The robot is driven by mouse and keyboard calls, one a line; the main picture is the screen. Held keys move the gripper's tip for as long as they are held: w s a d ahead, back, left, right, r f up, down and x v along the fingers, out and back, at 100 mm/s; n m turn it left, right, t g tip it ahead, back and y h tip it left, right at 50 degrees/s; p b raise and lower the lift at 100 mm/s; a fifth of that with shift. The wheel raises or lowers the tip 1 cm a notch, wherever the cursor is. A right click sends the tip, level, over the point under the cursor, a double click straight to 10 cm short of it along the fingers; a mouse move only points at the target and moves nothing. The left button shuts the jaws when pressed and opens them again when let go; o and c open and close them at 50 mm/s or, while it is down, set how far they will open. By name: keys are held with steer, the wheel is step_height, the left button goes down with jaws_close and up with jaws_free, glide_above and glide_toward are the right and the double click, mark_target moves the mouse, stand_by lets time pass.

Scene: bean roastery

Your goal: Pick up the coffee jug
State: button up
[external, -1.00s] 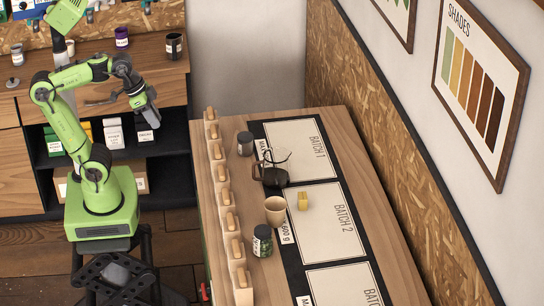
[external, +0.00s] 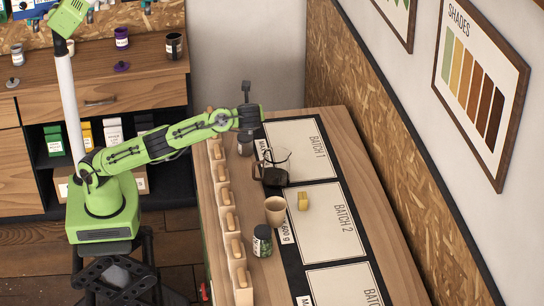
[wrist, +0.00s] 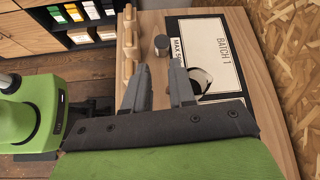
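The coffee jug (external: 272,175) is a clear glass vessel with a dark lower part, standing upright on the bench near the Batch 1 mat. In the wrist view the jug (wrist: 203,78) is partly hidden behind my right finger. My gripper (external: 247,120) is above the bench, behind and left of the jug in the external view, not touching it. In the wrist view my gripper (wrist: 158,78) has its two grey fingers apart, with nothing between them.
A dark-lidded jar (external: 245,144) stands behind the jug. The Batch 2 mat (external: 330,225) is mostly clear.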

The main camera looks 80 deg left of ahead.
steer(key=w+d+f+m+y, duration=0.1)
steer(key=d+f+m+y, duration=0.15)
steer(key=d, duration=0.25)
glide_toward(254, 170)
steer(key=shift+t+h, duration=0.35)
steer(key=shift+t, duration=0.05)
steer(key=x, duration=0.3)
steer(key=b+x, duration=0.1)
steer(key=x, duration=0.2)
steer(key=b+x, duration=0.1)
steer(key=x, duration=0.2)
steer(key=shift+s+a+r, duration=0.15)
steer(key=shift+s+a, duration=0.05)
steer(key=shift+s, duration=0.1)
steer(key=shift+r, duration=0.1)
jaws_close()
